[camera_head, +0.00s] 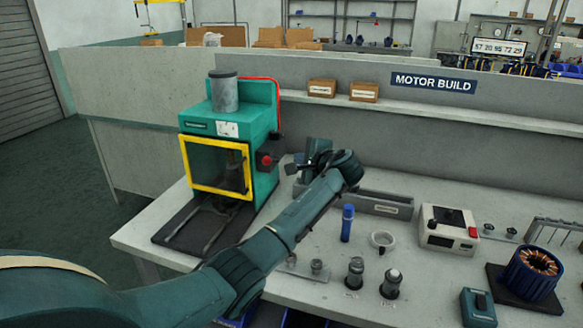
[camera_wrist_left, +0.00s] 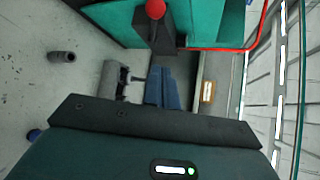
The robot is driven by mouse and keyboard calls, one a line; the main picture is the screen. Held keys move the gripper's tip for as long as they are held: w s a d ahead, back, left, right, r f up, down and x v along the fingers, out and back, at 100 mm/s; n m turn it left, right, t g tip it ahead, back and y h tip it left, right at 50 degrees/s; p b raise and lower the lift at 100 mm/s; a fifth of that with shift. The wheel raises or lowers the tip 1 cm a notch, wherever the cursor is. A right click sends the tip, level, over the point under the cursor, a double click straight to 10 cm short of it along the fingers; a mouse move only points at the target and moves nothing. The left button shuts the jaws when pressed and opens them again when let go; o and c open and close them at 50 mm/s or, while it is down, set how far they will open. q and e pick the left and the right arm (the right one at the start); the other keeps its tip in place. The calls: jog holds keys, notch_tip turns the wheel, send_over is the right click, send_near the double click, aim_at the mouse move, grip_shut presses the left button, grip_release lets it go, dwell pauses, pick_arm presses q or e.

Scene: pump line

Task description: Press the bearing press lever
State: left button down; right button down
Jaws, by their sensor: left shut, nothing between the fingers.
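The bearing press (camera_head: 228,122) is a green machine with a yellow-framed front window, standing at the left end of the bench. Its lever (camera_head: 266,160) is a dark part with a red knob on the press's right side. The red knob (camera_wrist_left: 155,9) also shows at the top of the left wrist view. My left gripper (camera_head: 297,168) is shut and empty, just right of the lever, with a small gap seeming to lie between them. Whether it touches is hard to tell. My right gripper is not in view.
A grey bin (camera_head: 378,204) lies right of my left wrist. A blue marker-like cylinder (camera_head: 347,223), a white ring (camera_head: 383,241) and dark fittings (camera_head: 391,284) stand in front. A white control box (camera_head: 447,228) and a motor stator (camera_head: 532,273) are further right. A grey partition runs behind.

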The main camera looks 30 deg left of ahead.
pick_arm(q)
jog(key=shift+d+r, duration=0.9)
jog(key=shift+d, duration=0.15)
